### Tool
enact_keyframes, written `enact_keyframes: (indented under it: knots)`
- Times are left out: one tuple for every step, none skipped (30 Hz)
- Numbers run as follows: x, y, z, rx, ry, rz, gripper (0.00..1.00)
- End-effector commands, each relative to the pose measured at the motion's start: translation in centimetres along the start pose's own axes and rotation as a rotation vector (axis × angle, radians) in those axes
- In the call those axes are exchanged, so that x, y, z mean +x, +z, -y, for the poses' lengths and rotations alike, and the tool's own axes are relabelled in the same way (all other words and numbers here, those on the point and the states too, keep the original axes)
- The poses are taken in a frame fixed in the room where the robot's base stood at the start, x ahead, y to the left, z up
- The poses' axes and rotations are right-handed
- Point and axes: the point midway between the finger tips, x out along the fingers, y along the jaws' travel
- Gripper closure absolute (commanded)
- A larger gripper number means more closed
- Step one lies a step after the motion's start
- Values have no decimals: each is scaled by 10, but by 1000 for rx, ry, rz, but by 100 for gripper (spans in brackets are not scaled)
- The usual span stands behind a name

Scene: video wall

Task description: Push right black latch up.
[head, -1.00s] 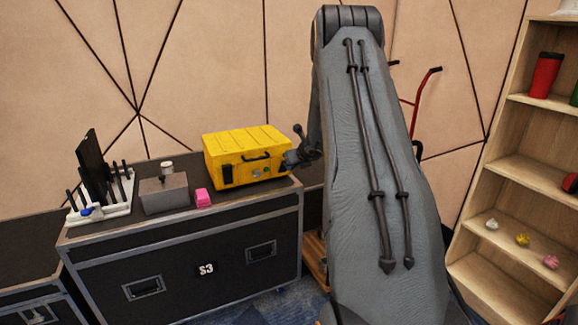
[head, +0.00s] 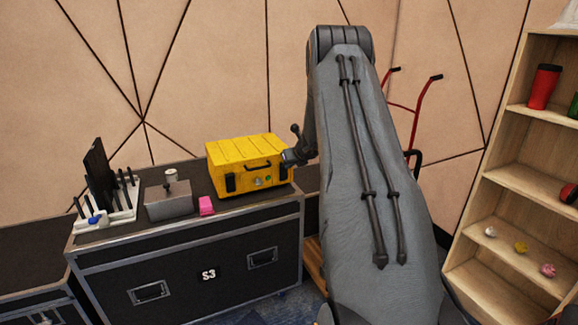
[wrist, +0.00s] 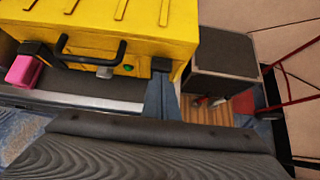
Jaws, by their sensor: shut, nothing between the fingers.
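A yellow case (head: 245,150) stands on a black flight case marked S3 (head: 200,245). Its front has a black handle (wrist: 90,56), a left black latch (head: 230,183) and a green button (wrist: 104,72). The right black latch (wrist: 161,65) shows in the wrist view near the case's right front edge. My gripper (head: 288,160) also shows at the case's right front corner in the head view.
A pink block (head: 206,206), a grey box with a lever (head: 168,200) and a white rack (head: 105,205) stand left of the case. A wooden shelf (head: 520,175) is at the right, a red hand truck (head: 415,110) behind my arm.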

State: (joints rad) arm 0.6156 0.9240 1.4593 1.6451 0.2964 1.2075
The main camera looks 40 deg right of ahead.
Motion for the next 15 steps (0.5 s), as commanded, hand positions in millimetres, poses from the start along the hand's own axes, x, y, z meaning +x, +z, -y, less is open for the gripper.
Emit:
enact_keyframes:
  knots:
    - [-3, 2, 0, -1, 0, 0, 100]
    - [-4, 4, 0, -1, 0, 0, 100]
    - [-5, 5, 0, -1, 0, 0, 100]
    - [-6, 6, 0, -2, 0, 0, 100]
    - [-7, 7, 0, -2, 0, 0, 100]
    - [-8, 8, 0, -1, 0, 0, 100]
    - [-9, 9, 0, -1, 0, 0, 100]
    - [-9, 10, -1, -1, 1, 0, 100]
    - [-9, 10, -2, -1, 1, 0, 100]
    - [-10, 10, -2, -1, 1, 0, 100]
    - [-9, 10, -2, -1, 1, 0, 100]
    - [-9, 10, -2, -1, 1, 0, 100]
    - [-9, 10, -2, -1, 1, 0, 100]
    - [-9, 10, -2, -1, 1, 0, 100]
    - [-9, 10, -2, -1, 1, 0, 100]
